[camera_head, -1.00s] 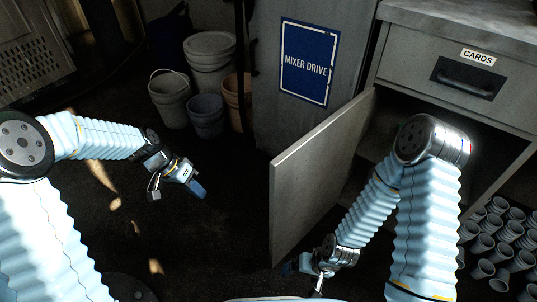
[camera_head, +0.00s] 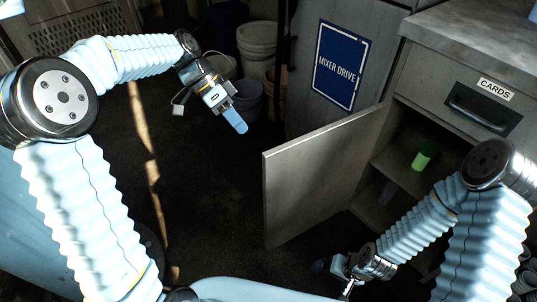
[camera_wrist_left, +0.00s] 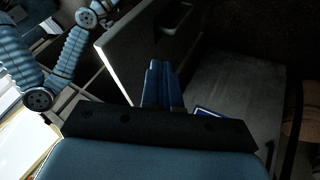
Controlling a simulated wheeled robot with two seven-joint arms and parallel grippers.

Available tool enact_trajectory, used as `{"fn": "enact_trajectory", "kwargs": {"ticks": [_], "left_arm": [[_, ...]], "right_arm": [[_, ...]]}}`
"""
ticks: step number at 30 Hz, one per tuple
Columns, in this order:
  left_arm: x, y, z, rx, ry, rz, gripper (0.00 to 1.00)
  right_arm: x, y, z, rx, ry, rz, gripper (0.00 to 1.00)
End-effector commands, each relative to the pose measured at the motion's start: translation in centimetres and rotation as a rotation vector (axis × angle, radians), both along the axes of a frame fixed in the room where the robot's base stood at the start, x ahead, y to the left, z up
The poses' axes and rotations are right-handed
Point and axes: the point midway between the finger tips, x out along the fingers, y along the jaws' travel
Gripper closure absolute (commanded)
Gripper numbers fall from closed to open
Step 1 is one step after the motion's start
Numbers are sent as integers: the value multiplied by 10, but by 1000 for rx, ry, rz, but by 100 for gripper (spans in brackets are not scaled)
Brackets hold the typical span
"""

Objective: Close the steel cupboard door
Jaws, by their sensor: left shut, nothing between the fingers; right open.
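The steel cupboard door (camera_head: 315,180) stands open in the head view, swung out from the cupboard (camera_head: 400,170) under the drawer. Its outer face shows in the left wrist view (camera_wrist_left: 140,45) with a dark handle (camera_wrist_left: 178,18). My left gripper (camera_head: 238,124) is shut and empty, left of the door and clear of it. Its blue fingers (camera_wrist_left: 160,85) are together in the left wrist view. My right gripper (camera_head: 330,268) is low, near the door's bottom edge on the cupboard side; its fingers are partly hidden and small. I cannot tell whether it touches the door.
A drawer labelled CARDS (camera_head: 480,108) is above the cupboard. A green cup (camera_head: 424,156) stands on the cupboard shelf. A panel with a MIXER DRIVE sign (camera_head: 341,65) is behind the door. Buckets (camera_head: 257,42) stand at the back. The dark floor left of the door is clear.

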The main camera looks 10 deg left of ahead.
Motion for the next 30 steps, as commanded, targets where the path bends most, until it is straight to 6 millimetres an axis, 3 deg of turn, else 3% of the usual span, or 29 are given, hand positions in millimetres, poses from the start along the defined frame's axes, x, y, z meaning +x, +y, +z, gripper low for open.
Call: {"fn": "enact_trajectory", "kwargs": {"ticks": [10, 18, 30], "left_arm": [[-8, -45, -60, 0, 4, -3, 100], [-32, -68, -59, 1, 1, -2, 100], [-36, -72, -60, 0, 1, 1, 100]], "right_arm": [[0, -1, -2, -2, 0, -2, 4], [0, 0, 2, 0, 0, -1, 4], [0, 0, 2, 0, 0, 0, 4]]}}
